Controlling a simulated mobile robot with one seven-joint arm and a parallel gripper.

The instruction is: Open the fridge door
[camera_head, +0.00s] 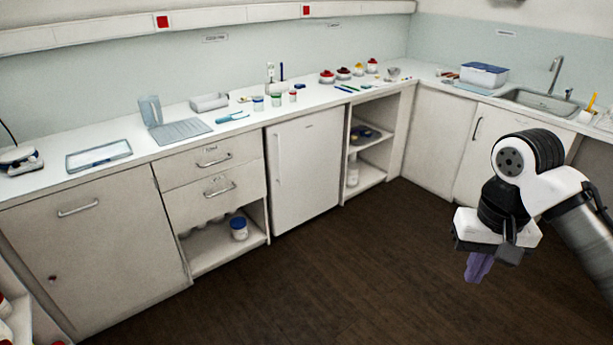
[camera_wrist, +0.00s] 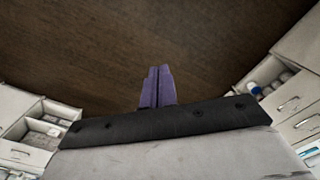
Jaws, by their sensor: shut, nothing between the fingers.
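The fridge (camera_head: 306,170) is the white under-counter unit in the middle of the head view, between the drawer unit and an open shelf. Its door is closed, with a thin vertical handle (camera_head: 278,158) along the left edge. My gripper (camera_head: 478,268) is at the right of the head view, pointing down over the floor, well apart from the fridge. Its purple fingers also show in the wrist view (camera_wrist: 157,86), side by side, shut and empty. The fridge door is not clearly identifiable in the wrist view.
The brown floor (camera_head: 330,275) between my gripper and the cabinets is clear. Left of the fridge are drawers (camera_head: 213,187) above an open shelf with a blue-lidded jar (camera_head: 239,228). An open shelf unit (camera_head: 366,178) stands at its right. The worktop holds small jars, a rack and trays.

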